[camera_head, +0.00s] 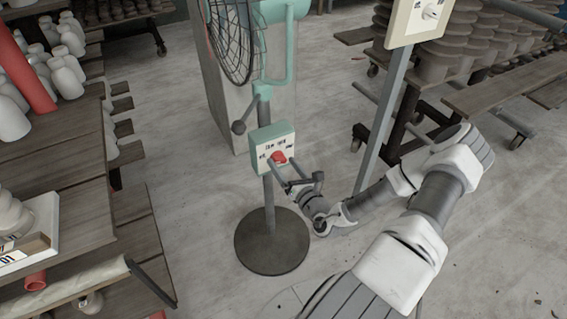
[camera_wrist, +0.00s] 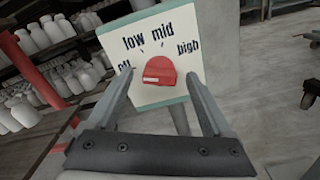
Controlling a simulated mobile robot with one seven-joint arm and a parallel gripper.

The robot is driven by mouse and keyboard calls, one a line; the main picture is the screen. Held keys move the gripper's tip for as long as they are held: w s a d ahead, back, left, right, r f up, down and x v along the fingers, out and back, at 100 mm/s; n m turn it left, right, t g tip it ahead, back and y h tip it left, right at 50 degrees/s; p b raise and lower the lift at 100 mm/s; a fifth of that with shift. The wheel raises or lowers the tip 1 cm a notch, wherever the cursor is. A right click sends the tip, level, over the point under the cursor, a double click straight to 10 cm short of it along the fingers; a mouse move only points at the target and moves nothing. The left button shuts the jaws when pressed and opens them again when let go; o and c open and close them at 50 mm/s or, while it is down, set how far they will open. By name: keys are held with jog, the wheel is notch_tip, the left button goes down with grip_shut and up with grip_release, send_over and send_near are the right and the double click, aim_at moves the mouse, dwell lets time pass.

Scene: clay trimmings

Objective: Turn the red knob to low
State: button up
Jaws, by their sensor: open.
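The red knob (camera_head: 279,157) is on the pale front panel of a small teal control box (camera_head: 272,137) on the fan's stand. In the wrist view the knob (camera_wrist: 160,71) sits at the panel's middle, below printed labels "low", "mid" and "high"; a label at left is partly hidden by a finger and seems to read "off". A pale mark shows on the knob's lower left face; I cannot tell exactly which label the knob points to. My gripper (camera_head: 284,172) is open in front of the panel, its fingers on either side of the knob, with gaps visible.
The fan's caged head (camera_head: 232,38) is above the box, and its round dark base (camera_head: 272,241) stands on the floor. Shelves with white bottles (camera_head: 68,75) are at left. A post with another switch panel (camera_head: 420,20) stands at right, near my arm.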

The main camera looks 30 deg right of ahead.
grip_shut()
dwell(0.5)
jog(key=shift+r+p, duration=0.1)
jog(key=shift+p, duration=0.25)
jog(key=shift+r+m+p, duration=0.1)
jog(key=shift+m+p, duration=0.55)
jog(key=shift+m, duration=0.05)
jog(key=shift+m+p, duration=1.1)
jog(key=shift+p, duration=0.15)
jog(key=m+p, duration=0.2)
jog(key=m, duration=0.1)
jog(key=m+p, duration=0.1)
jog(key=m, duration=0.1)
jog(key=shift+d+f, duration=0.1)
jog(key=shift+f, duration=0.15)
jog(key=shift+m, duration=0.3)
